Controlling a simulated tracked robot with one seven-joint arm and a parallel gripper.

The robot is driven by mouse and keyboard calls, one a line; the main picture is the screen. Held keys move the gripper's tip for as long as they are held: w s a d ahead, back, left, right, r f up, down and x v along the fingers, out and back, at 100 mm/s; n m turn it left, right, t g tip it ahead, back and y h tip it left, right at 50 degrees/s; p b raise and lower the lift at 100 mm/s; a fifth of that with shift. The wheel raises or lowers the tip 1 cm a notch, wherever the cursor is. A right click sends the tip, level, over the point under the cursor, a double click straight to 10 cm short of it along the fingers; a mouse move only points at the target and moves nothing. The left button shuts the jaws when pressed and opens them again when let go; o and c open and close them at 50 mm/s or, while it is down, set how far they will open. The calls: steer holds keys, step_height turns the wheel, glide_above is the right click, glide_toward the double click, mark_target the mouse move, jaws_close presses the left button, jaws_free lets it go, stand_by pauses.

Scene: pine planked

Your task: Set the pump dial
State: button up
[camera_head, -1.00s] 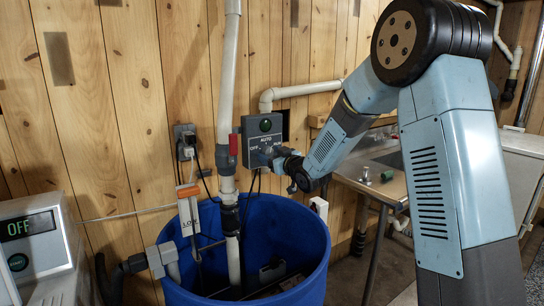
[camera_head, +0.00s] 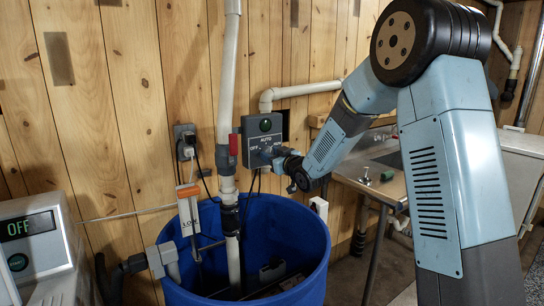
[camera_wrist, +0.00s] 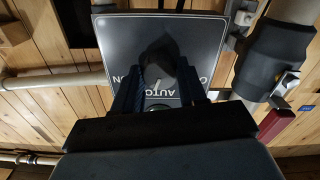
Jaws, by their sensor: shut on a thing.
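The pump control box (camera_head: 264,128) is a dark grey panel on the plank wall, with a dark green lamp at its top. Its face reads AUTO at the top, OFF at left and a partly covered label at right. My gripper (camera_head: 270,157) is at the lower part of this face, shut on the dial, which it mostly hides. In the wrist view the panel (camera_wrist: 112,38) is upside down, and my gripper's fingers (camera_wrist: 158,88) straddle the dark dial (camera_wrist: 162,58). A pale line shows between the fingers, but the dial's exact setting cannot be told.
A blue barrel (camera_head: 312,240) with pipes stands below the box. A white vertical pipe (camera_head: 229,75) with a red-handled valve (camera_head: 233,144) is just left of it. A machine reading OFF (camera_head: 30,225) is at left. A metal sink bench (camera_head: 388,185) is at right.

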steer(key=shift+n, duration=1.8)
steer(key=o, duration=1.1)
steer(key=shift+c, duration=0.2)
steer(key=shift+s+d, duration=0.1)
steer(key=shift+s, duration=0.05)
steer(key=v, duration=1.3)
steer(key=shift+s+d, duration=0.2)
